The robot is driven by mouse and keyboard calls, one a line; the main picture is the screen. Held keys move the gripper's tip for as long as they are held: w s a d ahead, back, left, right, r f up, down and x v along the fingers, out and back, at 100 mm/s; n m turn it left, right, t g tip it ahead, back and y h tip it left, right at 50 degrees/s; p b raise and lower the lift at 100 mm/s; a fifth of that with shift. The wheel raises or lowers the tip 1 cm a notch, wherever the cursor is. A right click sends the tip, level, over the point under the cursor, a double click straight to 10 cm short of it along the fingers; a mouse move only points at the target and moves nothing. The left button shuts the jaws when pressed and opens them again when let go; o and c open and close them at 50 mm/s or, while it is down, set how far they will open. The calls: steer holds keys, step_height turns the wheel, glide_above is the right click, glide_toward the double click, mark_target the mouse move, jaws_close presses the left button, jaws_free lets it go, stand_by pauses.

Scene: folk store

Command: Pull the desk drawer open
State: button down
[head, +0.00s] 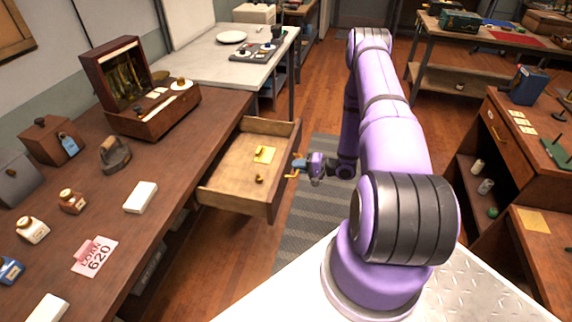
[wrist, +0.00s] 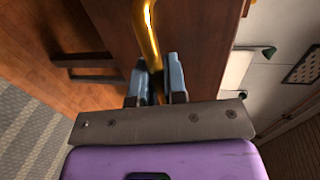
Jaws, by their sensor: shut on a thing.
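The desk drawer (head: 221,198) stands well out from the wooden desk (head: 118,187) in the head view, its inside showing. A yellow note and small brass-coloured items lie in it. My gripper (head: 299,166) is at the drawer's front face, on the side away from the desk. In the wrist view, my gripper (wrist: 157,84) has its two blue-grey fingers around the brass handle (wrist: 147,35), shut on it. The handle is on the drawer's brown front (wrist: 198,40). Part of the handle between the fingers is hidden.
The desk top holds an open case (head: 150,116), an iron (head: 115,155), small bottles and a loan tag (head: 95,257). A grey striped mat (head: 305,225) lies on the floor beside the drawer. A wooden cabinet (head: 490,140) stands at the right.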

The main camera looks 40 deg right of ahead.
steer(key=shift+s+d, duration=0.2)
steer(key=c, duration=1.2)
jaws_free()
steer(key=v, duration=1)
steer(key=shift+s+d, duration=0.25)
steer(key=shift+s, duration=0.05)
